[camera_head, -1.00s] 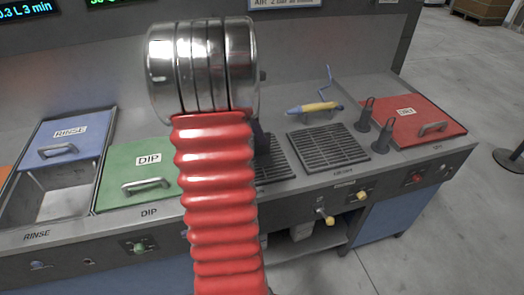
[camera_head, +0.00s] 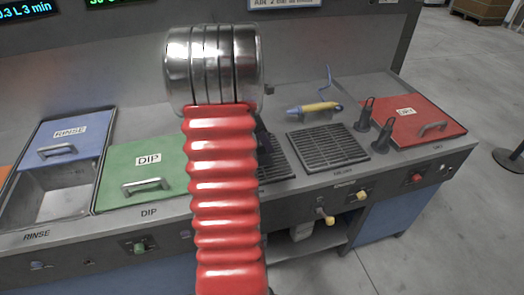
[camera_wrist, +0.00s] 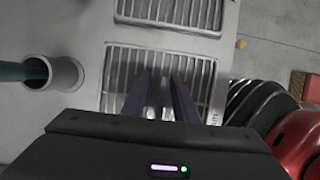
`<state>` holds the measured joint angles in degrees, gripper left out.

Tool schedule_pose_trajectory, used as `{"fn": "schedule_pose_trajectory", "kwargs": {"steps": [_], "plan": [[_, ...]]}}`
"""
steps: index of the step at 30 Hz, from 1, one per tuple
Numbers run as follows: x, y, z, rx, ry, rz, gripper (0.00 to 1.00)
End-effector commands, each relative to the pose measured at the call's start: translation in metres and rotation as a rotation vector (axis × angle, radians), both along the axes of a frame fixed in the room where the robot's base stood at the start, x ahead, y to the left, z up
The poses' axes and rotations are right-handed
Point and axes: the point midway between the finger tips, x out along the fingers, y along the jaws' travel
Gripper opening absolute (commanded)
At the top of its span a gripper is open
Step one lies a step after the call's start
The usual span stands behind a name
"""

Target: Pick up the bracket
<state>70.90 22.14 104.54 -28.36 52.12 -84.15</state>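In the wrist view my gripper (camera_wrist: 161,78) has two dark fingers, apart, pointing over a slatted drain grate (camera_wrist: 115,68). A small grey shape (camera_wrist: 166,92) shows between the fingers; it could be the bracket, but I cannot tell, nor whether a finger touches it. I make out no clear bracket elsewhere. In the head view my red bellows arm hides my gripper and part of the left grate (camera_head: 275,168).
A second grate (camera_head: 328,147) lies to the right, with a blue and yellow tool (camera_head: 315,108) behind it. Two dark upright holders (camera_head: 383,138) stand before a red lid (camera_head: 412,122). Green (camera_head: 140,172) and blue (camera_head: 68,135) lids lie left. A round cup (camera_wrist: 62,73) holds a green rod.

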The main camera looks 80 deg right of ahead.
Motion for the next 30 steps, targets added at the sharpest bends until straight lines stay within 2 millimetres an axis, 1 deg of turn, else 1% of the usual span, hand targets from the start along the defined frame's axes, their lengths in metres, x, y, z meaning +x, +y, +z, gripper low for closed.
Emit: {"fn": "schedule_pose_trajectory", "kwargs": {"steps": [14, 25, 30], "plan": [[-0.0001, 0.0003, 0.0002, 0.001, 0.0, 0.0, 0.27], [0.0, 0.0003, 0.0001, 0.001, 0.0, 0.0, 0.01], [-0.0001, 0.0003, 0.0002, 0.001, 0.0, 0.0, 0.0]]}}
